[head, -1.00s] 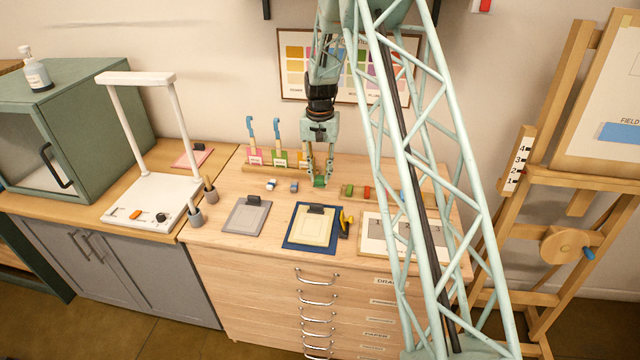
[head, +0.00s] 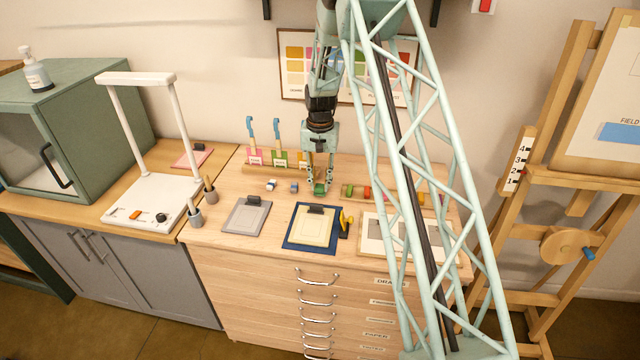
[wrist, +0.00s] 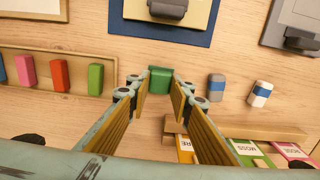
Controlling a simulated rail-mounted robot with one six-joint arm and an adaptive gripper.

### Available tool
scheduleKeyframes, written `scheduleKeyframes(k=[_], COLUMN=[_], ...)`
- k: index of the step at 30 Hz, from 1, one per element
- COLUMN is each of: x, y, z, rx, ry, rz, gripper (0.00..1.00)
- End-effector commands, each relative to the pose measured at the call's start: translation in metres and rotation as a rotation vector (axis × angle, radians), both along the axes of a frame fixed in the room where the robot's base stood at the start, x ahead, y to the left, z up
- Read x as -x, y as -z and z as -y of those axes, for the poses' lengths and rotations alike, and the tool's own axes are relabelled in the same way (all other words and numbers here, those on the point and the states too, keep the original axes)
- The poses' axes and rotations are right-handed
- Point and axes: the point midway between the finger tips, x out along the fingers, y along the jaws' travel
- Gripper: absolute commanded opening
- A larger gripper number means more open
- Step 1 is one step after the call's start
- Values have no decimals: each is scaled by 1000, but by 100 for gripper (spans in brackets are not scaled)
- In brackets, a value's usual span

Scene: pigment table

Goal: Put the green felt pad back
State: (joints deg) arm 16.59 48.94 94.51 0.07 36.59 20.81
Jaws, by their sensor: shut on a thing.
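The green felt pad (head: 320,188) is a small dark green block on or just above the wooden tabletop, behind the blue mat. In the wrist view the pad (wrist: 160,80) sits between the fingertips. My gripper (head: 319,183) points down and is shut on it. I cannot tell whether the pad touches the table. The long tray (wrist: 70,92) beside it holds several coloured blocks, including a green block (wrist: 95,78).
A blue mat (head: 290,240) with a cream board lies in front. A grey board (head: 240,225) lies left of it. A rack with labelled cards (head: 280,158) stands behind.

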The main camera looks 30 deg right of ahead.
Motion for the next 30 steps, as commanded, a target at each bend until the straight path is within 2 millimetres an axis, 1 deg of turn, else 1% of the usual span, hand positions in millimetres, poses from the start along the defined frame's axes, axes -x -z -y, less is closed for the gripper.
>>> scheduleKeyframes(k=[8,9,13,14,24,30], x=[0,0,0,0,0,-1], y=[2,2,2,2,1,-6], z=[0,0,0,0,0,0], rx=[0,0,0,0,0,1], ry=[0,0,0,0,0,0], rz=[0,0,0,0,0,1], gripper=[11,21,32,34,34,34])
